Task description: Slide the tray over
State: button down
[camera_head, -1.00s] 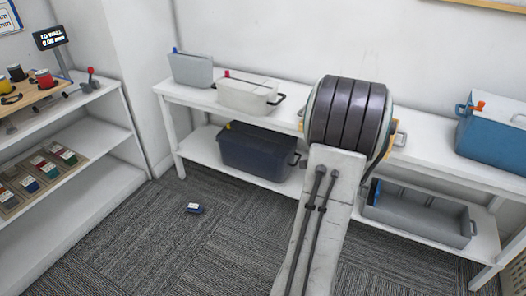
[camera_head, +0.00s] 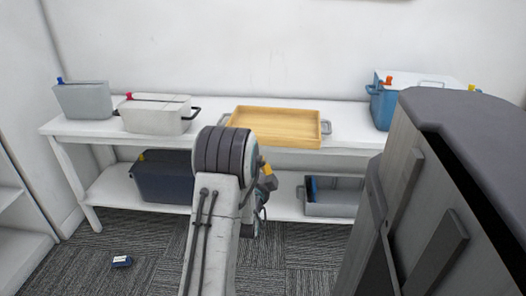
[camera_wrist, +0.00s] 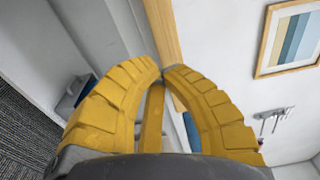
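The tray (camera_head: 275,128) is a shallow light-wood tray with grey handles at its left and right ends. It lies flat on the white table's top, between a white bin and a blue bin. My gripper (camera_head: 268,178) is in front of the table, below the tray's level and apart from it in the head view. In the wrist view the yellow fingers of my gripper (camera_wrist: 162,71) curve together with their tips nearly meeting, and nothing is seen held. A wooden edge (camera_wrist: 163,30) passes beyond the tips, likely the tray's.
On the tabletop stand a grey bin (camera_head: 82,101), a white bin (camera_head: 157,116) and a blue bin (camera_head: 384,105). The lower shelf holds a dark bin (camera_head: 163,180) and an open grey bin (camera_head: 335,200). A small blue item (camera_head: 122,262) lies on the carpet.

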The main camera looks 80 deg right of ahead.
aim_at(266, 143)
jog(key=d+b, duration=0.4)
jog(key=d, duration=0.2)
jog(key=shift+d+f, duration=0.15)
jog(key=shift+f, duration=0.05)
jog(key=d+b, duration=0.1)
jog(key=b, duration=0.1)
jog(key=shift+d+b, duration=0.3)
jog(key=shift+d, duration=0.05)
jog(key=shift+d+r, duration=0.2)
jog(key=shift+d, duration=0.85)
